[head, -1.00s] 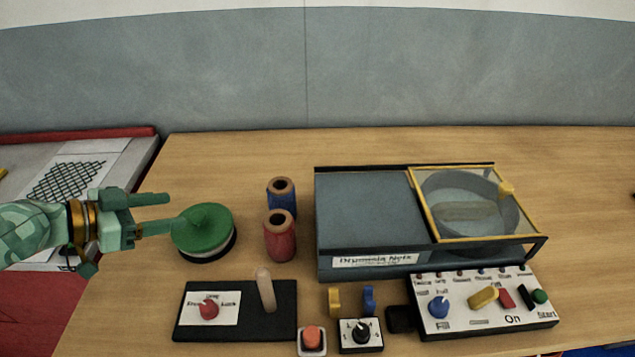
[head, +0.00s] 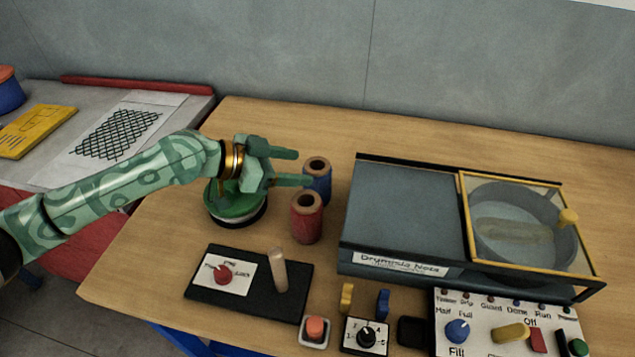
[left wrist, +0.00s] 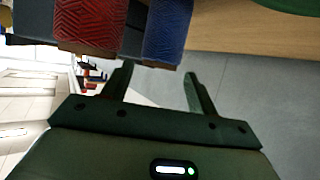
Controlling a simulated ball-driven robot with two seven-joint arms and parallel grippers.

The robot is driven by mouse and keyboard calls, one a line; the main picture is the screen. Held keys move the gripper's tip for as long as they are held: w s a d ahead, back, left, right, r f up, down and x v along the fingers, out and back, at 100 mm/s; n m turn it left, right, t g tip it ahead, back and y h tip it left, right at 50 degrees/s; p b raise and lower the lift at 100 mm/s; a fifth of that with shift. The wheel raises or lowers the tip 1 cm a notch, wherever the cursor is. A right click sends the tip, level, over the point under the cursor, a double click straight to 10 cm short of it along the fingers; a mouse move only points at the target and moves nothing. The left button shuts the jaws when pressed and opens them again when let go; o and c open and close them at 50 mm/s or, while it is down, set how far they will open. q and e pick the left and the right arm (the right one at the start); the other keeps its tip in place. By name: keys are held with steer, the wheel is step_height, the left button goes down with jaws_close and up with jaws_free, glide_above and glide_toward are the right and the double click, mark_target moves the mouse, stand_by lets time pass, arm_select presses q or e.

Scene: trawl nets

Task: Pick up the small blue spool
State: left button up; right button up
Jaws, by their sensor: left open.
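The small blue spool (head: 320,188) stands upright on the wooden table, with a brown ring-shaped top. A red spool (head: 306,222) stands just in front of it. My left gripper (head: 304,167) is open and empty, its fingers pointing right at the blue spool, with the fingertips close to its left side. In the left wrist view the blue spool (left wrist: 168,32) lies just beyond the open fingertips (left wrist: 158,72), roughly in line with the gap. The red spool (left wrist: 92,25) is left of it there. I cannot tell whether a finger touches the blue spool. My right gripper is not in view.
A green-topped round object (head: 232,208) stands under my left gripper. A black lever panel (head: 240,297) is in front. A grey machine (head: 402,205) with a yellow-framed lid stands right of the spools. A control panel (head: 480,337) is at the front right.

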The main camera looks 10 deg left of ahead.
mark_target(306, 167)
arm_select(q)
steer(key=x, duration=0.4)
steer(key=shift+w+d+f+b, duration=0.15)
steer(key=shift+w+f+b, duration=0.1)
steer(key=shift+b, duration=0.15)
steer(key=shift+s, duration=0.15)
steer(key=c, duration=0.7)
steer(key=shift+r, duration=0.15)
